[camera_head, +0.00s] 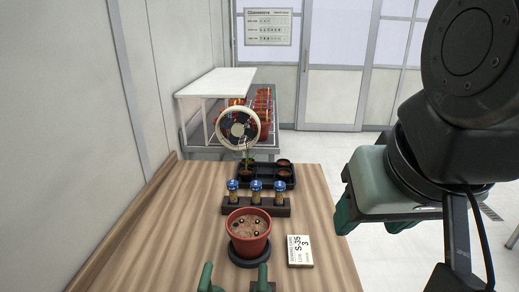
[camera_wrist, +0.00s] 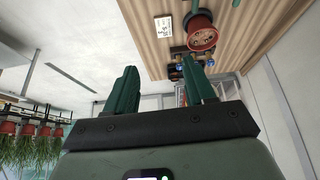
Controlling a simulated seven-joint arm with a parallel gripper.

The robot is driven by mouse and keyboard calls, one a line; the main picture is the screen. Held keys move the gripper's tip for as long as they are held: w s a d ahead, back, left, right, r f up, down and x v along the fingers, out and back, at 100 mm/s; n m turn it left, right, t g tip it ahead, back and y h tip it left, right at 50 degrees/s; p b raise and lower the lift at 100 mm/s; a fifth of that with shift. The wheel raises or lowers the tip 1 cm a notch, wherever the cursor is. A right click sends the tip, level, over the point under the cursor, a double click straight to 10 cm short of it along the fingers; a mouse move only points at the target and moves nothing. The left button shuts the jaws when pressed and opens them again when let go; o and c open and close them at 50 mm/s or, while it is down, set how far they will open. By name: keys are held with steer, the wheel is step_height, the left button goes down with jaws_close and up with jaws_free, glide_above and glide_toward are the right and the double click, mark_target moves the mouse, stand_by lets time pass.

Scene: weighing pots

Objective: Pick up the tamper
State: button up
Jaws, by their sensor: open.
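No tool is plainly recognisable as the tamper. Two green upright pieces are cut off by the bottom edge of the head view: a left one (camera_head: 206,277) and a right one (camera_head: 262,277) by a dark block. I cannot tell whether either is the tamper. The wrist view also shows a small green piece (camera_wrist: 236,3) at its top edge. My gripper (camera_head: 345,213) is raised right of the wooden table, away from these pieces. Its green fingers (camera_wrist: 160,68) are apart with nothing between them.
A red soil-filled pot (camera_head: 248,228) stands on a dark round base, with a white card (camera_head: 299,250) to its right. Behind are a rack (camera_head: 283,209) with three vials, a black seedling tray (camera_head: 265,183) and a fan (camera_head: 238,129). A wall bounds the left.

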steer(key=w+a+f+g, duration=0.2)
steer(key=w+a, duration=0.3)
steer(key=w, duration=0.2)
steer(key=g, duration=0.4)
glide_above(205, 274)
step_height(205, 274, down, 24)
steer(key=shift+s+d+r, duration=0.15)
step_height(205, 274, down, 5)
steer(key=shift+r, duration=0.1)
steer(key=shift+f, duration=2.95)
jaws_close()
